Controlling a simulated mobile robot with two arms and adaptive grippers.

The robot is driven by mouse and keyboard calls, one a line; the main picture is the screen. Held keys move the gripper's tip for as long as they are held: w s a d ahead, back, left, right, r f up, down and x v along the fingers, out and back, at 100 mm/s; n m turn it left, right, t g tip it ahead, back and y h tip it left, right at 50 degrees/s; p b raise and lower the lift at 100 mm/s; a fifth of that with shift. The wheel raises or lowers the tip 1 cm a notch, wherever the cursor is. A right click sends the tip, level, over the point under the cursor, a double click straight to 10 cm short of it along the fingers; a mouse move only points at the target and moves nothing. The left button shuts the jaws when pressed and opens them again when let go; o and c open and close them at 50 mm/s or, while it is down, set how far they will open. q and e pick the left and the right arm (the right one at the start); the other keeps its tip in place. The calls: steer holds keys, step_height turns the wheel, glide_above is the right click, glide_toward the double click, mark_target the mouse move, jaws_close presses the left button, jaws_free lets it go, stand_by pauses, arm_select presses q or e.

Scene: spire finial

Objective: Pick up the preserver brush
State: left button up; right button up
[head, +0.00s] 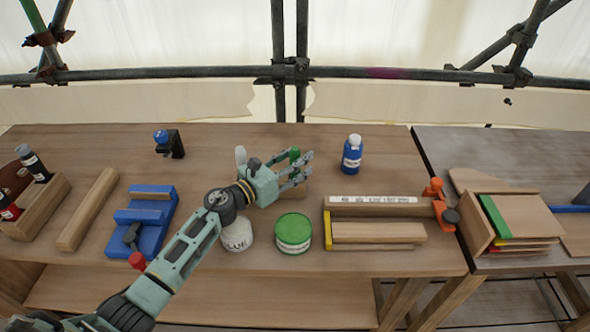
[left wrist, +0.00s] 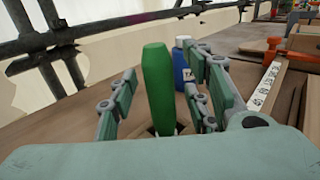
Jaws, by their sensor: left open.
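The preserver brush shows as a green handle (left wrist: 158,85) standing upright between the two fingers of my left gripper (left wrist: 163,72) in the left wrist view. The fingers are open and apart from the handle, one on each side. In the head view the green handle top (head: 294,154) shows just behind my left gripper (head: 303,168). The lower end of the brush is hidden; it seems to stand in a wooden block (head: 298,189). My right gripper is not in view.
A blue bottle (head: 352,155) stands to the right, behind the handle in the wrist view. A green-lidded tin (head: 293,232) and a white glue pot (head: 236,236) stand in front. A wooden jig (head: 375,211) with an orange clamp (head: 437,190) lies at right.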

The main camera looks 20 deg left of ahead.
arm_select(q)
jaws_close()
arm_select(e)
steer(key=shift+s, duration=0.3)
